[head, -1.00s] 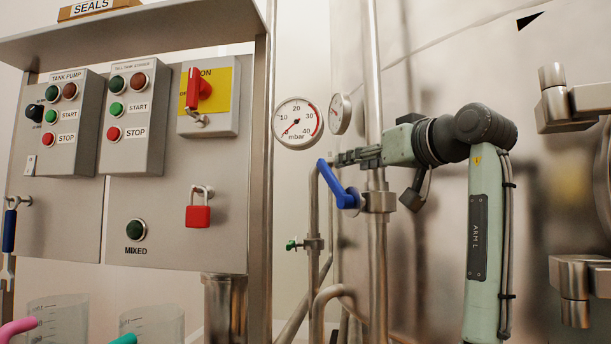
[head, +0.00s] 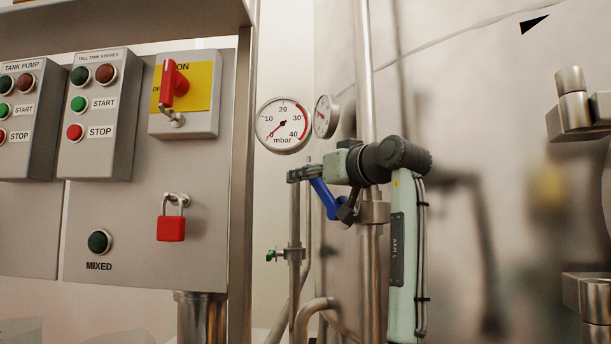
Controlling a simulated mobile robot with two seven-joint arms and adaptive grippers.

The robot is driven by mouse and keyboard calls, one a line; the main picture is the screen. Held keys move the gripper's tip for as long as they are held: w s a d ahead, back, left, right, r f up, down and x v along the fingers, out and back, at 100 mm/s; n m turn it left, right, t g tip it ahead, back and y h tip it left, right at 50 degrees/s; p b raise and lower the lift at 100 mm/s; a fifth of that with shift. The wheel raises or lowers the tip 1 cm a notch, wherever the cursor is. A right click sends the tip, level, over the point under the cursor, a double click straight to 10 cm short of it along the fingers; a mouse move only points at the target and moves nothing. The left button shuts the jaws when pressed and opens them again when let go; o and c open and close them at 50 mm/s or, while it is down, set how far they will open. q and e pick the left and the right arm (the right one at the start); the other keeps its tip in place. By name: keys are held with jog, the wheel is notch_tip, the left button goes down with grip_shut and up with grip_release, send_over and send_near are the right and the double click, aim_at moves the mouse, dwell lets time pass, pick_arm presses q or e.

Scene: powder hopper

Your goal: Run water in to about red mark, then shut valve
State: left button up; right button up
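The valve's blue lever (head: 324,198) slants up and to the left from the metal valve body (head: 373,212) on the upright pipe. My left gripper (head: 297,174) lies across the upper end of this lever, its dark fingers pointing left. The fingers show nearly edge-on, so I cannot tell whether they are shut on the lever or only beside it. My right gripper is out of view. A round mbar gauge (head: 283,125) has a red arc at the high end of its scale, and its needle points low on the left. No water or level mark can be made out.
A control panel (head: 215,240) with buttons, a red rotary switch (head: 174,85) and a red padlock (head: 171,228) stands at the left. A small green-handled valve (head: 272,255) sits below the lever. A second gauge (head: 325,117) and the steel wall are behind my arm.

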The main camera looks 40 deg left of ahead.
pick_arm(q)
jog(key=shift+w+a, duration=0.1)
jog(key=shift+a, duration=0.35)
jog(key=shift+c, duration=0.6)
grip_shut()
